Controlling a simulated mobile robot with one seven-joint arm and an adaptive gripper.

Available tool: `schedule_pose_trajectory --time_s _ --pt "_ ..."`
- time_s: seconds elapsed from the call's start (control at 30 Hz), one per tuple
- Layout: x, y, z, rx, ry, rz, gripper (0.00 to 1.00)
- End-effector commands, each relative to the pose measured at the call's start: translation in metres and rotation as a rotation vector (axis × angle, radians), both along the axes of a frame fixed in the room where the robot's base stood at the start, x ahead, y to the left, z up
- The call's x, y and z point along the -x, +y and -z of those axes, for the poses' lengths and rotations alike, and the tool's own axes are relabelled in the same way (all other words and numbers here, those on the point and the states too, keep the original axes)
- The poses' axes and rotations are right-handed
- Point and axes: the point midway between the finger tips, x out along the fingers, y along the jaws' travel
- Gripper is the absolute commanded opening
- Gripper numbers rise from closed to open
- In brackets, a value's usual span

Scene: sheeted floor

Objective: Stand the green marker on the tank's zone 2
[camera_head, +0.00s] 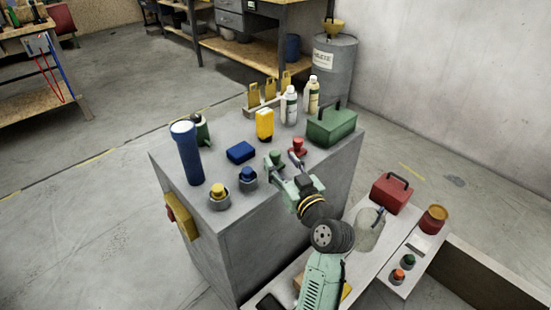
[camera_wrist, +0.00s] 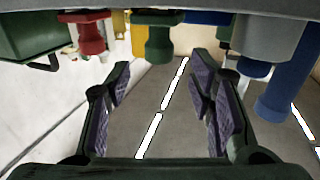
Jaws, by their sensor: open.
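The green marker (camera_head: 275,157) stands upright on the top of the grey block-like tank (camera_head: 225,135), between the blue marker (camera_head: 247,176) and the red marker (camera_head: 298,147). In the wrist view the scene is upside down, and the green marker (camera_wrist: 159,42) shows beyond my fingertips, roughly midway across the gap. My gripper (camera_head: 284,168) is open and empty, close to the green marker at the tank's front edge. Its fingers (camera_wrist: 160,85) are spread wide in the wrist view. I cannot make out any zone marking on the tank top.
A yellow marker (camera_head: 218,196), tall blue cylinder (camera_head: 187,153), blue box (camera_head: 241,152), yellow object (camera_head: 264,125), two bottles (camera_head: 290,106) and green toolbox (camera_head: 332,126) crowd the tank top. A red toolbox (camera_head: 391,192) sits on the lower surface to the right.

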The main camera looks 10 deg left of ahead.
Motion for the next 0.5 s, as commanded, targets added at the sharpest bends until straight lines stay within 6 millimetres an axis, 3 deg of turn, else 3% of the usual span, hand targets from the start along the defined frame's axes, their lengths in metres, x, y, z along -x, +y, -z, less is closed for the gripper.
schedule_pose_trajectory --time_s 0.3,0.5 --pt "-0.033 0.026 0.0 -0.001 0.002 -0.002 0.49" --pt "-0.042 0.032 0.003 0.0 0.001 0.0 0.49"
